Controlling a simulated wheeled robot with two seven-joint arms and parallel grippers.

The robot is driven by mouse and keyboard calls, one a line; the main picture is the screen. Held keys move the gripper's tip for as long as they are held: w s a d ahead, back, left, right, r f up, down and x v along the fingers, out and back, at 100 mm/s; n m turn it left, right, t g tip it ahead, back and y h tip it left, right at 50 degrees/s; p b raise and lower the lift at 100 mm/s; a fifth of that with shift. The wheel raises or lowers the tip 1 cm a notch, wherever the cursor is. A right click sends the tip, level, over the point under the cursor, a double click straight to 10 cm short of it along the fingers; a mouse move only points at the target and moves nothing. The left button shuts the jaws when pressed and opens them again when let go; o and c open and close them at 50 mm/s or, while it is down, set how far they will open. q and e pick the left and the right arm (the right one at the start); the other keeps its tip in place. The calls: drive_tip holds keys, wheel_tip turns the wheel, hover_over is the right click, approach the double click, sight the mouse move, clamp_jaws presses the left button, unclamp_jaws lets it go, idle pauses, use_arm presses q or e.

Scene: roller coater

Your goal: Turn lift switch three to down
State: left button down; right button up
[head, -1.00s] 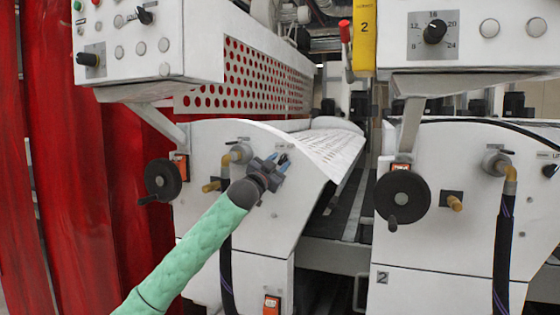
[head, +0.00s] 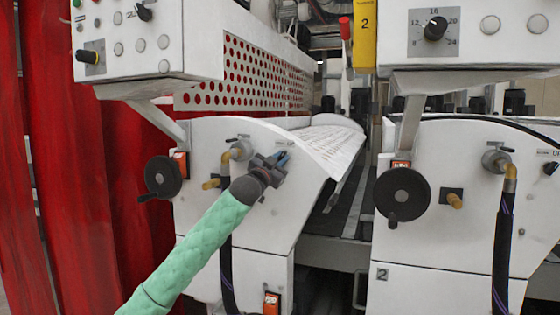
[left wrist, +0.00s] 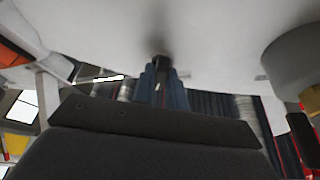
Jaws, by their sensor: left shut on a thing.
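My left gripper (head: 281,160) is at the white side panel (head: 270,215) of the left machine, with its fingers against the panel's upper part. In the left wrist view, its blue-grey fingertips (left wrist: 160,76) are closed around a small dark switch knob (left wrist: 159,61) on the white surface. In the head view the gripper hides this knob, and a small label (head: 285,143) shows just above it. The number of this switch and its exact turn cannot be read. A similar dark switch (head: 550,169) sits on the right machine's panel, near the picture edge. My right gripper is not in view.
A black handwheel (head: 163,177) and a brass valve fitting (head: 238,152) with a hose stand left of my gripper. A printed sheet (head: 332,147) runs over the machine to its right. A control box (head: 150,45) overhangs above. Red curtains (head: 70,150) hang at the left.

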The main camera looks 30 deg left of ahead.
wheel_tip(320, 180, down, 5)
drive_tip(key=b, duration=0.1)
use_arm(q)
drive_tip(key=n+y, duration=0.2)
drive_tip(key=n, duration=0.3)
drive_tip(key=n+g+y+p, duration=0.1)
drive_tip(key=n+y, duration=0.2)
drive_tip(key=n, duration=0.3)
drive_tip(key=n+g+y, duration=0.1)
drive_tip(key=n+y, duration=0.2)
drive_tip(key=n, duration=0.3)
drive_tip(key=shift+d+p, duration=0.2)
drive_tip(key=shift+p, duration=0.2)
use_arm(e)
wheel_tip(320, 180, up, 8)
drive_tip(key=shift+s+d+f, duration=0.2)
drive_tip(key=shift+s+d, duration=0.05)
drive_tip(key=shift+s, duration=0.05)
use_arm(q)
drive_tip(key=shift+y, duration=0.4)
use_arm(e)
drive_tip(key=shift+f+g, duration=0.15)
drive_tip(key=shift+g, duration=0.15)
use_arm(q)
drive_tip(key=c, duration=1.4)
unclamp_jaws()
drive_tip(key=shift+c, duration=0.2)
